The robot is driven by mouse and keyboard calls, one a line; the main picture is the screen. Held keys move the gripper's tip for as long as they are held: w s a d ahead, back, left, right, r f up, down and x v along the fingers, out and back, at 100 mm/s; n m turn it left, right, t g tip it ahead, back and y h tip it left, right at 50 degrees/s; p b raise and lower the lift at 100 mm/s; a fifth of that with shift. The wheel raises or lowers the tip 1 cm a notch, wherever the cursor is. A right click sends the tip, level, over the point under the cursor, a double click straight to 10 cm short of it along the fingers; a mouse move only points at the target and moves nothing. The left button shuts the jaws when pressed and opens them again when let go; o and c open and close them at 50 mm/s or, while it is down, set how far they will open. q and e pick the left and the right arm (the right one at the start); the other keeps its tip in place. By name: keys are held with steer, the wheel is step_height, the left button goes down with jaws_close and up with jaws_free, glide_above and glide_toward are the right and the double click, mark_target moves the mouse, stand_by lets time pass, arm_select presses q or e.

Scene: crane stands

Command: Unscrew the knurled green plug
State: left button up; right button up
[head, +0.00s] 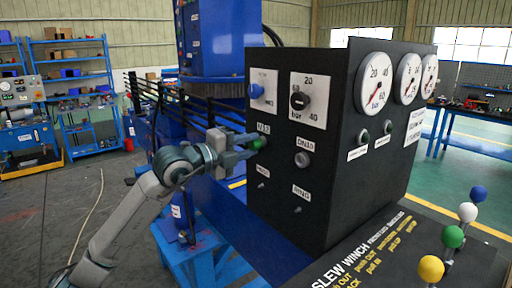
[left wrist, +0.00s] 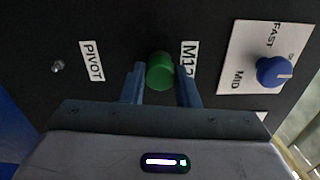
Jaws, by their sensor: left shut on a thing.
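The green plug (head: 259,142) sits on the left face of the black control box (head: 330,190), beside a white label that reads roughly M12. My left gripper (head: 246,146) reaches it from the left and is shut on it. In the left wrist view the plug (left wrist: 160,71) is between the two blue-grey fingers (left wrist: 160,88). Its round end faces the camera, and the fingers hide part of its sides. I cannot tell from these frames how far it is screwed in. My right gripper is not in view.
Near the plug are a blue knob (head: 256,91), a black dial (head: 299,101), a grey round fitting (head: 302,159) and small toggles. Levers with coloured balls (head: 453,237) stand at the front right. A blue machine column (head: 222,40) rises behind the box.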

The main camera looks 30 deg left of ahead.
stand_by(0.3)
arm_select(q)
steer(key=n+b, duration=0.1)
steer(key=n, duration=0.2)
steer(key=shift+f, duration=0.2)
steer(key=shift+r+n, duration=0.1)
steer(key=shift+n, duration=1.1)
steer(key=shift+b, duration=0.3)
steer(key=n+b, duration=0.1)
steer(key=n, duration=0.1)
steer(key=shift+n, duration=1.6)
steer(key=shift+b, duration=0.3)
